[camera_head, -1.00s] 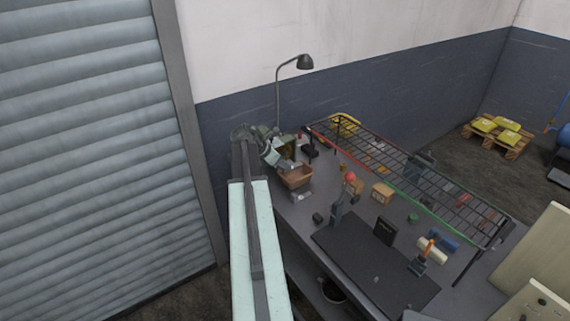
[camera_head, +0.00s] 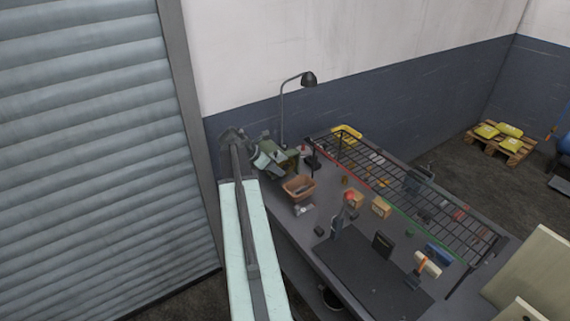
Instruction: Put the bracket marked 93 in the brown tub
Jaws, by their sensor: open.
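The brown tub (camera_head: 298,188) stands on the bench at the back left. Its open top faces me, and a small greyish thing seems to lie inside, too small to identify. My gripper (camera_head: 279,157) is at the end of my arm, just behind and left of the tub and apart from it. It is open, and I see nothing held in it. A small pale grey piece (camera_head: 303,210) lies on the bench in front of the tub. No number can be read on any piece, so I cannot tell which is bracket 93.
A wire rack (camera_head: 405,190) runs along the back of the bench (camera_head: 289,222). A lamp (camera_head: 308,79) rises behind my gripper. Small boxes (camera_head: 381,207), a dark mat (camera_head: 365,278) and tools fill the right side. A roller shutter (camera_head: 100,150) is at left.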

